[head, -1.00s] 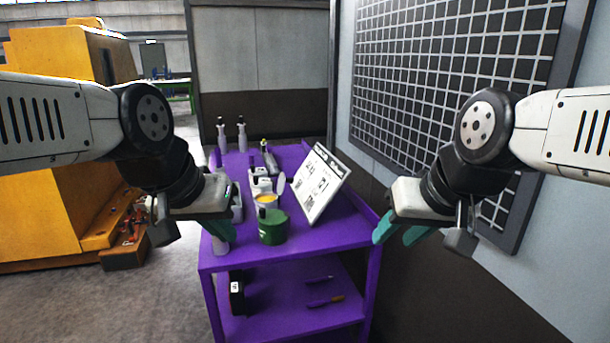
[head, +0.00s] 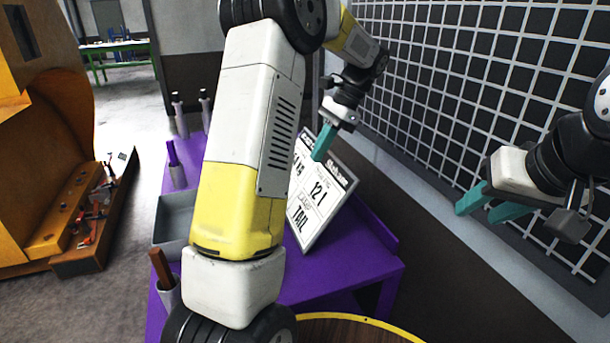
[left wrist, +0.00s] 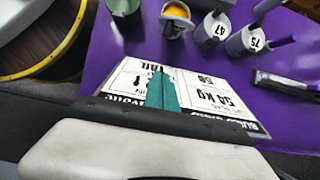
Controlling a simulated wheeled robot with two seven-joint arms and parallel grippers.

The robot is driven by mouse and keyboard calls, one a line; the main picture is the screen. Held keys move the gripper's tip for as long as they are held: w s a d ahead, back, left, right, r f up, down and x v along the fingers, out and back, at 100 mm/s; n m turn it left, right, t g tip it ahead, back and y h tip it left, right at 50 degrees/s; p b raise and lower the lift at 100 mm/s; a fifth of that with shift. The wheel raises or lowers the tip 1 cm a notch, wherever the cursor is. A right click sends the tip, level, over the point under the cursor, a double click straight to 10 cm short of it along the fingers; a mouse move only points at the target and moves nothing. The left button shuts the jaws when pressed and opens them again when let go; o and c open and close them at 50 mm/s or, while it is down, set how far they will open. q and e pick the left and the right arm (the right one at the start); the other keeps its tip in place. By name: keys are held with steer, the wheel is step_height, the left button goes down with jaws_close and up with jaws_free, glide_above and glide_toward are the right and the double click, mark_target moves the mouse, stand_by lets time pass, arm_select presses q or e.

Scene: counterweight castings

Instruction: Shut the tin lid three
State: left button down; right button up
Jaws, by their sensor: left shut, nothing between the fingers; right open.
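The tin with yellow contents (left wrist: 173,28) is at the top of the left wrist view. A pale round shape is at its top, and I cannot tell its lid's angle. A green tin (left wrist: 124,10) stands left of it, partly cut off. In the head view my left arm hides both tins. My left gripper (head: 323,142) is shut and empty, its teal fingers in front of the white sign board (head: 310,205). In the left wrist view its fingers (left wrist: 162,92) are over the board, apart from the tins. My right gripper (head: 487,203) is open and empty near the grid wall.
The purple cart (head: 345,270) carries the sign board. Containers marked 47 (left wrist: 214,28) and 75 (left wrist: 247,41) stand right of the yellow tin. A grey tray (head: 174,218) and two bottles are on the cart's left side. The grid wall (head: 480,90) stands close at right.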

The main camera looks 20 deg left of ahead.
arm_select(q)
steer(key=x, duration=0.9)
steer(key=shift+s+a+f, duration=0.1)
steer(key=shift+a+f, duration=0.15)
steer(key=shift+f, duration=0.05)
steer(key=s+a, duration=0.2)
steer(key=a, duration=0.1)
steer(key=shift+s+a+r, duration=0.1)
steer(key=shift+s+r, duration=0.1)
steer(key=shift+r, duration=0.15)
steer(key=shift+r, duration=0.1)
